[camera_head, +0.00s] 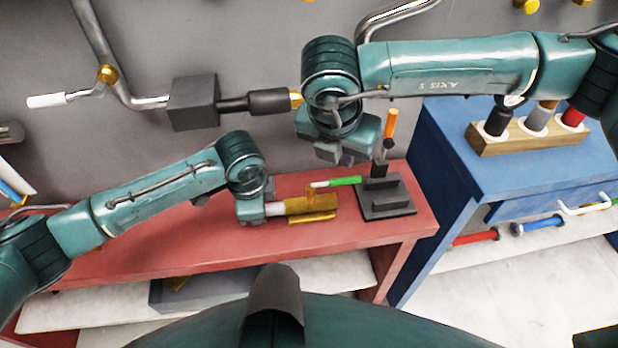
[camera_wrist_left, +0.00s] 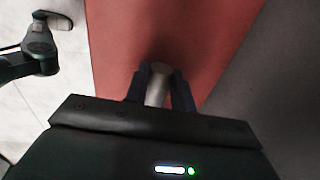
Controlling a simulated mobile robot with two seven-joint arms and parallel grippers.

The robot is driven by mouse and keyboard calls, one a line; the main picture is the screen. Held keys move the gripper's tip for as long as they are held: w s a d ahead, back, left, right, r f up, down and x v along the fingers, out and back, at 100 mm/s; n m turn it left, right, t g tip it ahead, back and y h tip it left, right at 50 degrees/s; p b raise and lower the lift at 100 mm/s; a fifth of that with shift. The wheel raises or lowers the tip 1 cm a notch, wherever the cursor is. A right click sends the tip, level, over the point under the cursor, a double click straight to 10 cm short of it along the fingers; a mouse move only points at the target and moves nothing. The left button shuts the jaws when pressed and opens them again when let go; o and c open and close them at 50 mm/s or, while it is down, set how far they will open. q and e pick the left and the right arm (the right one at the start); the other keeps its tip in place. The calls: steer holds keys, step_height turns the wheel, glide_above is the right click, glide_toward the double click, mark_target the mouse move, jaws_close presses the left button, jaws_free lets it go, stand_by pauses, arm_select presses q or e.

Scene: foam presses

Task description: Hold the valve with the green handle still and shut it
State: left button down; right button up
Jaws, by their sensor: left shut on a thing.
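The brass valve (camera_head: 312,206) lies over the red bench, with a pale pipe end on its left side. Its green handle (camera_head: 345,181) has a white inner part and points right from the stem. My left gripper (camera_head: 268,209) is shut on the valve's pipe end. In the left wrist view, a grey round pipe end (camera_wrist_left: 158,88) sits between the fingers (camera_wrist_left: 160,92). My right gripper (camera_head: 345,156) hangs just above the green handle, pointing down. Its fingers are mostly hidden by its own body, so its opening and any contact are unclear.
A black clamp (camera_head: 386,204) with an orange grip stands right of the valve, close to the right gripper. The red bench (camera_head: 150,245) is clear at left. A blue cabinet (camera_head: 445,150) bears a wooden holder (camera_head: 500,144). A wall pipe with a grey box (camera_head: 194,103) runs behind.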

mark_target(338, 182)
steer(key=shift+d+n, duration=0.1)
steer(key=shift+n, duration=1)
jaws_close()
steer(key=m, duration=1)
steer(key=w+d+m+y, duration=0.1)
steer(key=m, duration=0.9)
steer(key=w+d+m+y, duration=0.1)
steer(key=m, duration=1)
steer(key=shift+d+r, duration=0.1)
steer(key=shift+d, duration=0.05)
steer(key=shift+y, duration=0.3)
steer(key=x, duration=1)
